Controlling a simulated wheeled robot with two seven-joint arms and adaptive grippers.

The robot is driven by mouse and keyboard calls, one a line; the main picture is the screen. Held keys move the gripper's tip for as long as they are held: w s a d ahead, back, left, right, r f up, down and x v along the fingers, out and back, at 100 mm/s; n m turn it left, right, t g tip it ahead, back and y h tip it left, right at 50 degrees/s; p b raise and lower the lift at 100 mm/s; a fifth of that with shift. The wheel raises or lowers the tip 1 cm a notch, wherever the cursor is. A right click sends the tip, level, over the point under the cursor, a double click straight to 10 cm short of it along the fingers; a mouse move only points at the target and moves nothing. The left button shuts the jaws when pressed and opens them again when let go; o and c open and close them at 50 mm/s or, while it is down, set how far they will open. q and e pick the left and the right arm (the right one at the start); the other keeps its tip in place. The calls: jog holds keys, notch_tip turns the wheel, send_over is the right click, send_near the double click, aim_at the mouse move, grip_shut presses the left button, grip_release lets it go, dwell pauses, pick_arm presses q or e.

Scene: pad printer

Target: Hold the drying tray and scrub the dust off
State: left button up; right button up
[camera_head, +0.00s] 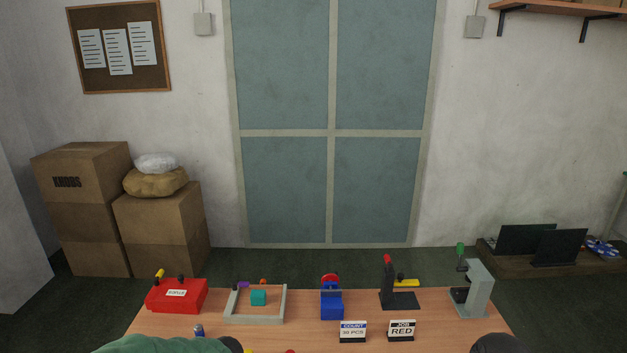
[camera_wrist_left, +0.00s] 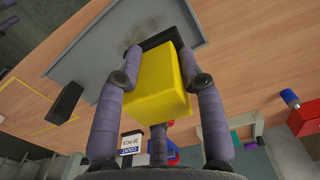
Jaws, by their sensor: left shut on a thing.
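In the left wrist view my left gripper (camera_wrist_left: 160,80) is shut on a yellow block (camera_wrist_left: 158,92), which looks like a sponge. It holds the block over or against the grey drying tray (camera_wrist_left: 88,52); I cannot tell whether they touch. Faint brownish dust (camera_wrist_left: 122,46) shows on the tray beside the block. The tray is out of the head view. Neither gripper's fingers show in the head view, and my right gripper is not seen.
A black block (camera_wrist_left: 66,102) is at the tray's edge.

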pick_arm(q)
jog(key=shift+f+b, duration=0.6)
jog(key=shift+f, duration=0.25)
jog(key=shift+r, duration=0.2)
notch_tip(320, 180, up, 2)
jog(key=p, duration=0.3)
jog(key=shift+r, duration=0.25)
jog(key=shift+f, duration=0.1)
